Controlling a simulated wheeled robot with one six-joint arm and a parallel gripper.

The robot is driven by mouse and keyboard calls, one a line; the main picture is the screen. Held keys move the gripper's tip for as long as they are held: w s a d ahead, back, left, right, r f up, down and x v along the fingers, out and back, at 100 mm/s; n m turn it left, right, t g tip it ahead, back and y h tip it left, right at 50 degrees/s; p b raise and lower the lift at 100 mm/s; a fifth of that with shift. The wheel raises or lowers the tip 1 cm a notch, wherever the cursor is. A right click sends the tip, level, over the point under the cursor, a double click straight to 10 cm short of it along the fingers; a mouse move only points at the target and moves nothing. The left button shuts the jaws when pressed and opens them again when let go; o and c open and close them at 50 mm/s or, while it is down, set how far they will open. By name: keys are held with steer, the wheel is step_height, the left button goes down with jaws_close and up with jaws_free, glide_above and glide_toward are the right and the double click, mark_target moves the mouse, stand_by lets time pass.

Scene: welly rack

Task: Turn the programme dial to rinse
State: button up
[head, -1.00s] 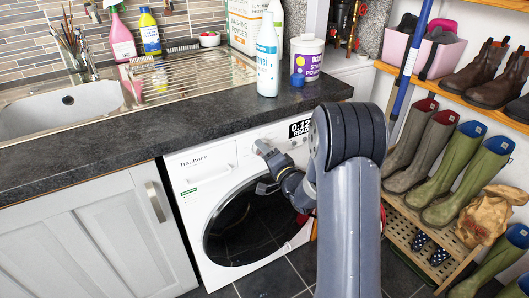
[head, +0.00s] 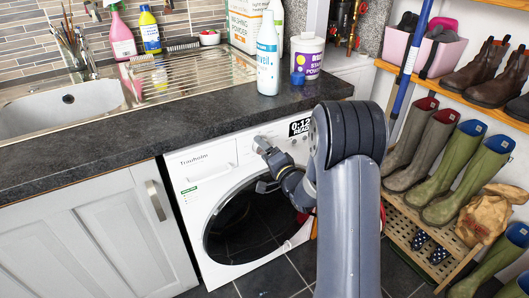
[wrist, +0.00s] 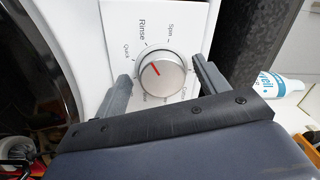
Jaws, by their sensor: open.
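The programme dial (wrist: 162,73) is a round silver knob on the white control panel (wrist: 185,18) in the wrist view. Its red mark points up and left, between the words Quick (wrist: 127,52) and Rinse (wrist: 146,30). Spin stands above it; lower labels are partly hidden. My gripper (wrist: 165,76) is open, with one finger on each side of the dial. The left finger looks very close to the knob; I cannot tell whether it touches.
The dark worktop (head: 130,125) juts just above the panel. On it stand a white and blue bottle (head: 267,60) and a stain powder tub (head: 307,55). A welly rack (head: 440,240) stands to the right. The display (head: 299,127) is right of my gripper.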

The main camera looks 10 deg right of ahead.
steer(key=v, duration=1)
steer(key=shift+s, duration=0.4)
steer(key=shift+d, duration=0.1)
steer(key=x, duration=1.1)
steer(key=shift+d, duration=0.1)
steer(key=n+b, duration=0.2)
steer(key=n, duration=0.6)
steer(key=n+b, duration=0.3)
steer(key=n, duration=0.4)
steer(key=n+g+b, duration=0.1)
steer(key=n+b, duration=0.2)
steer(key=n, duration=0.5)
steer(key=shift+w+d+r+n, duration=0.1)
steer(key=shift+d+r+n, duration=0.05)
steer(key=shift+d+n, duration=0.15)
stand_by(0.8)
